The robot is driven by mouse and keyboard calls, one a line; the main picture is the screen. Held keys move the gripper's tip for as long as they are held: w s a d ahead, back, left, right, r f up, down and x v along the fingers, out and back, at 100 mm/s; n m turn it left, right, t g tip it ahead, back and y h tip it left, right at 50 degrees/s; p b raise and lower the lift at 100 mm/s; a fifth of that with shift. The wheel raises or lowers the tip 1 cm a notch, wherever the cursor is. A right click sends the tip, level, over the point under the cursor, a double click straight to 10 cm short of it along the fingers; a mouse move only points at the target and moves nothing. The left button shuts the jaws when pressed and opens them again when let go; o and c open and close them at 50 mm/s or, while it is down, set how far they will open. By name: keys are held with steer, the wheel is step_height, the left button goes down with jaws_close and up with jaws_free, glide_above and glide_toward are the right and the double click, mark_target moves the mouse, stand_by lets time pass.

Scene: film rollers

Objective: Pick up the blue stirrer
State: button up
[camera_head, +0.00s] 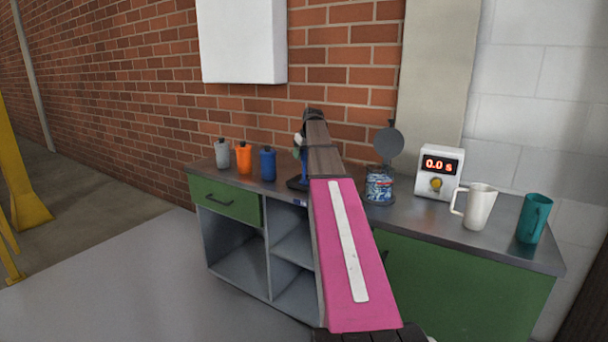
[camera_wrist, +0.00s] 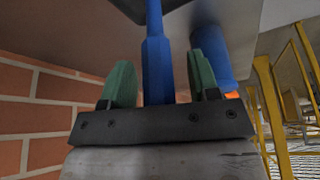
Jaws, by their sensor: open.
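The blue stirrer (camera_head: 304,168) stands upright on a dark base (camera_head: 296,184) on the counter, partly hidden behind my arm in the head view. In the wrist view the blue stirrer (camera_wrist: 155,62) shows as a shaft with a thicker part, between the two green fingers. My gripper (camera_wrist: 160,82) is open, with one finger on each side of the stirrer and gaps visible on both sides. In the head view my gripper (camera_head: 300,148) is mostly hidden by my arm, at the stirrer's upper part.
Grey (camera_head: 222,154), orange (camera_head: 244,158) and blue (camera_head: 267,164) bottles stand left of the stirrer. The blue bottle (camera_wrist: 211,52) looks close to one finger. Right are a film tank (camera_head: 379,187), a timer (camera_head: 438,172), a white jug (camera_head: 479,207) and a teal jug (camera_head: 533,219). A brick wall (camera_head: 240,115) stands behind.

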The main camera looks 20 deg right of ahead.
steer(key=c, duration=1)
steer(key=shift+o, duration=0.3)
